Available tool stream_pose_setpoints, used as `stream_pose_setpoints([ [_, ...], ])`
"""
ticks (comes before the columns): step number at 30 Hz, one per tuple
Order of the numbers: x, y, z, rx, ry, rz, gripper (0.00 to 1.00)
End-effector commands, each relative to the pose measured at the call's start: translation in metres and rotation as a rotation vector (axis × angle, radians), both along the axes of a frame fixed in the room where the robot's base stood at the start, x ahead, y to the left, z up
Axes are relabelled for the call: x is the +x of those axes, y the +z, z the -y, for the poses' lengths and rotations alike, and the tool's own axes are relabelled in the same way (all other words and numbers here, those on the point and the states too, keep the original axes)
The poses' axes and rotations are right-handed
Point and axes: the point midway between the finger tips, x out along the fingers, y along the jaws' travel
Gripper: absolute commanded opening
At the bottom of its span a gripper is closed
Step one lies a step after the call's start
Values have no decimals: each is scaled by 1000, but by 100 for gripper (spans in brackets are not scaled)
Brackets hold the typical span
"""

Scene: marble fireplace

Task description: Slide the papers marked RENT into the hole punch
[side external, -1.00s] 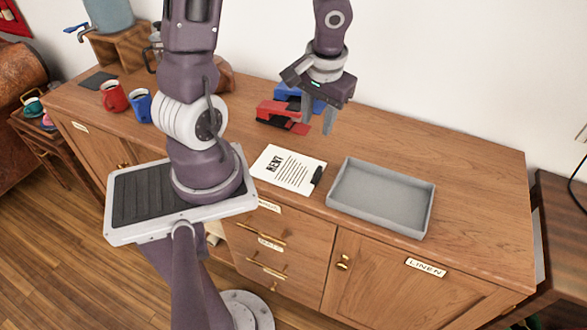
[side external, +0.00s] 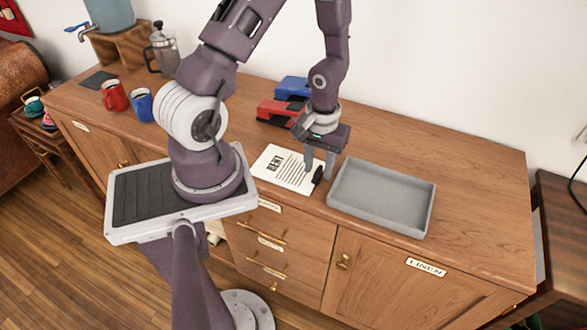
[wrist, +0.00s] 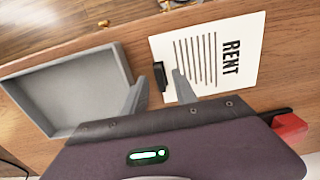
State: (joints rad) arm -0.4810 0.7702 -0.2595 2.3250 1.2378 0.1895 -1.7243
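The RENT papers (side external: 283,168) lie flat on the wooden cabinet top, and the printed sheet also shows in the wrist view (wrist: 235,55). A black clip-like piece (side external: 318,175) sits at their right edge; in the wrist view this piece (wrist: 159,76) lies between my fingertips. My gripper (side external: 319,166) points down over that edge with its fingers apart. I cannot tell whether the fingers touch the clip or papers. A red desk tool (side external: 274,110) and a blue one (side external: 291,87) stand behind the papers, partly hidden by my arm; which is the hole punch is unclear.
A grey open tray (side external: 385,193) stands empty just right of the papers. A red mug (side external: 114,96), a blue mug (side external: 140,105) and a French press (side external: 162,50) stand at the left. The cabinet top behind and right of the tray is clear.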

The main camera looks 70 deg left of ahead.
Motion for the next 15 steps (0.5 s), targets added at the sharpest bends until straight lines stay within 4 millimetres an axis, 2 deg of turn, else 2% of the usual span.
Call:
stream_pose_setpoints([
  [1, 0, 0, 0, 0, 0, 0, 23],
  [4, 0, 0, 0, 0, 0, 0, 3],
  [5, 0, 0, 0, 0, 0, 0, 0],
  [15, 0, 1, 0, 1, 1, 1, 0],
])
